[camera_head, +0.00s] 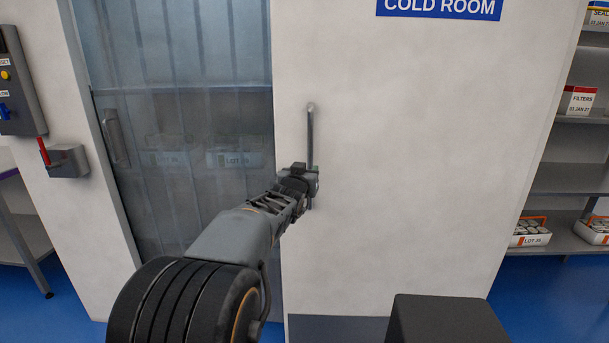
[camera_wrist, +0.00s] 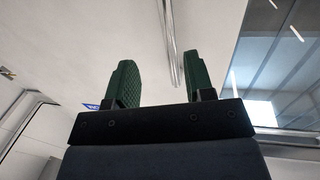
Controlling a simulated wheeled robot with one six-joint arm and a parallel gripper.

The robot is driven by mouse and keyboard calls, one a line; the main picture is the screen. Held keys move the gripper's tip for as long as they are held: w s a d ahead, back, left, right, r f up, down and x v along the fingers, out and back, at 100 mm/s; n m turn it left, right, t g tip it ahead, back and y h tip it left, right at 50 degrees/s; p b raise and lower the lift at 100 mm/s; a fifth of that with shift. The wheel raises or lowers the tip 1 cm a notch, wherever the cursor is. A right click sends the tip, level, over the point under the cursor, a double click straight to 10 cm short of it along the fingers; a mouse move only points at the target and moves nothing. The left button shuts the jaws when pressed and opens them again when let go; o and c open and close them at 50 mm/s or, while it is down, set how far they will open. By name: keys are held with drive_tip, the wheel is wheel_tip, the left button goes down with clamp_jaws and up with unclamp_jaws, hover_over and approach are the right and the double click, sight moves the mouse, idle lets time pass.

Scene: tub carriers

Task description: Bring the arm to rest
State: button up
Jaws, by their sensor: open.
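My arm reaches forward from the lower left in the head view. My gripper (camera_head: 304,180) is at the lower part of a vertical grey bar handle (camera_head: 310,135) on the white cold room panel (camera_head: 420,200). In the wrist view the two green-padded fingers (camera_wrist: 160,78) stand apart, with nothing gripped. The handle (camera_wrist: 170,40) shows in the gap between them, closer to the right finger. I cannot tell whether the fingers reach around it or touch it.
A doorway with clear strip curtains (camera_head: 185,70) is left of the panel, with crates dimly visible behind. A control box (camera_head: 20,85) and a red-levered box (camera_head: 65,160) are on the left wall. Shelves (camera_head: 570,180) with tubs stand at right. Blue floor is free at lower right.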

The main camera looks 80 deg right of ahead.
drive_tip(key=shift+a, duration=0.1)
idle(0.6)
wheel_tip(320, 180, down, 9)
drive_tip(key=w+a+t+y, duration=0.2)
drive_tip(key=w+a+y, duration=0.1)
drive_tip(key=y, duration=0.2)
drive_tip(key=w+a+f+n+t+y+p, duration=0.2)
drive_tip(key=w+a+n+y+p, duration=0.15)
drive_tip(key=w+a, duration=0.7)
drive_tip(key=w+a+f+n+t+y+p, duration=0.25)
drive_tip(key=w+a+n+y, duration=0.2)
drive_tip(key=w+a, duration=0.65)
drive_tip(key=w+a+r+n+y+p, duration=0.1)
drive_tip(key=a+n, duration=0.4)
drive_tip(key=a, duration=1)
drive_tip(key=w+a+r+n+y+p, duration=0.2)
drive_tip(key=a+n+p, duration=0.4)
drive_tip(key=a, duration=1)
wheel_tip(320, 180, up, 3)
drive_tip(key=shift+a+f+n+g+y, duration=0.2)
drive_tip(key=shift+n+g+y, duration=0.15)
drive_tip(key=shift+y, duration=0.55)
